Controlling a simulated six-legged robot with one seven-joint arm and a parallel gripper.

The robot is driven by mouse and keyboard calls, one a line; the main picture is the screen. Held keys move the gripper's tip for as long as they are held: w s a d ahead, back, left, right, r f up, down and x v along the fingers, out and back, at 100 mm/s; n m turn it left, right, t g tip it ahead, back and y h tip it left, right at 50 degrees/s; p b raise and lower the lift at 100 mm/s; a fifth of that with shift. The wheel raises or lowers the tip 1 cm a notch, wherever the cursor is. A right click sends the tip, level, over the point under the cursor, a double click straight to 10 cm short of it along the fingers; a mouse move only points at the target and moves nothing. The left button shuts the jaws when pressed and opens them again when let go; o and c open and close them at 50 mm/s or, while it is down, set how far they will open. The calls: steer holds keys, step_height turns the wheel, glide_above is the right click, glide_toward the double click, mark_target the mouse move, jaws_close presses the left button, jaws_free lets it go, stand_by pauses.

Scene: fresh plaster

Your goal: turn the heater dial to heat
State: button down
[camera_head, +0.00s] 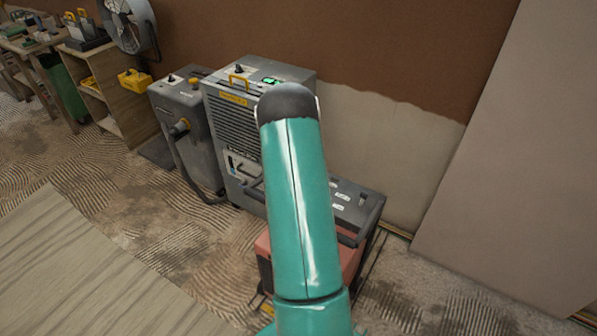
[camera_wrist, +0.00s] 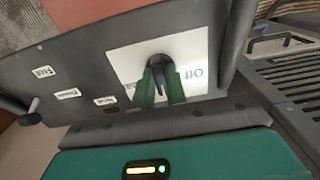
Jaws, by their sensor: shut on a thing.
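The dial (camera_wrist: 159,61) is a dark knob on a white plate (camera_wrist: 190,50) in the wrist view. My gripper (camera_wrist: 163,78) has green fingers on both sides of the dial and is shut on it. The word "Off" (camera_wrist: 196,76) shows right of the fingers. Another word left of them is partly covered, with only its end letters visible. The dial's pointer direction is hidden by the fingers. In the head view, the sloping grey panel (camera_head: 366,200) sits over a red body (camera_head: 351,262). My teal arm covers part of it, and my gripper is hidden there.
Small labels (camera_wrist: 69,93) and a pale-tipped lever (camera_wrist: 32,108) are left on the panel. A tall grey machine (camera_head: 222,130) stands close left of the panel, with a smaller grey unit (camera_head: 178,110) beyond. A leaning board (camera_head: 520,160) is at right. Open floor (camera_head: 150,240) lies front left.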

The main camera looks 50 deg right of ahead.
steer(key=m, duration=0.5)
steer(key=shift+w+m, duration=0.15)
steer(key=shift+m, duration=0.15)
steer(key=m, duration=0.6)
steer(key=shift+w+d, duration=0.1)
steer(key=shift+m, duration=0.3)
steer(key=c, duration=1.4)
jaws_free()
steer(key=shift+c, duration=0.2)
step_height(320, 180, up, 14)
